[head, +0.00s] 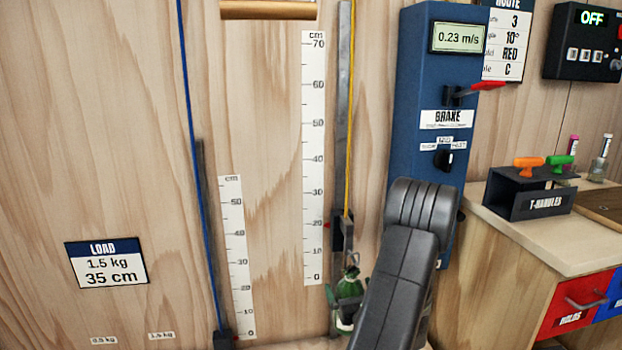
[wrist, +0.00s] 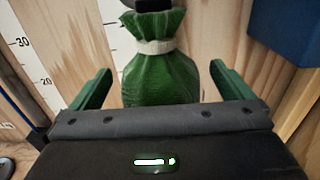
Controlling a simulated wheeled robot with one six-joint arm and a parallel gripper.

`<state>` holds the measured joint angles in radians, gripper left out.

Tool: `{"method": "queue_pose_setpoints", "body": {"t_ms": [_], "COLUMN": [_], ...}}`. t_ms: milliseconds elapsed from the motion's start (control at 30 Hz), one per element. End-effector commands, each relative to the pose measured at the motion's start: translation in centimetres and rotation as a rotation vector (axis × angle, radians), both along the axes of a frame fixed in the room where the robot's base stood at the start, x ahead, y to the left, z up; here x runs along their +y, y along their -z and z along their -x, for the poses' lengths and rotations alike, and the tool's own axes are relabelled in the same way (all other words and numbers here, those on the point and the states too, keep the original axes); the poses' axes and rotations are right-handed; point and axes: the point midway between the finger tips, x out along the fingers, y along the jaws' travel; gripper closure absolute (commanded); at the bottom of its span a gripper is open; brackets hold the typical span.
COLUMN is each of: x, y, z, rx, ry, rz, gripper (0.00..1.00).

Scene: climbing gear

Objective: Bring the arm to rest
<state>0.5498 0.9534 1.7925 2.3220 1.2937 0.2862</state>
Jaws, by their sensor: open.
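My gripper (wrist: 161,70) is open in the wrist view, with one green finger on each side of the picture. A green bag (wrist: 158,75) with a pale tie around its neck stands upright between and beyond the fingers. Gaps show between the bag and both fingers. In the head view my dark arm reaches down at the lower middle, and its link hides most of my gripper. The green bag (head: 350,284) shows just left of the arm, below the dark carriage at the foot of the yellow rope.
A blue brake column (head: 418,75) with a red lever (head: 487,86) stands close behind my arm. A bench (head: 545,238) at right carries a T-handles holder (head: 541,203). A wooden wall with scales (head: 313,160) and a load card (head: 106,263) fills the left.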

Motion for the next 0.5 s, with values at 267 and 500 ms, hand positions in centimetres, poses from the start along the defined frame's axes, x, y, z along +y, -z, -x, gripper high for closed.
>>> {"method": "queue_pose_setpoints", "body": {"t_ms": [267,500], "x": [0.0,-0.5], "y": [0.1,0.3], "z": [0.0,1.5], "rx": [0.0,0.003], "ry": [0.0,0.005], "rz": [0.0,0.0], "gripper": [0.0,0.0]}}
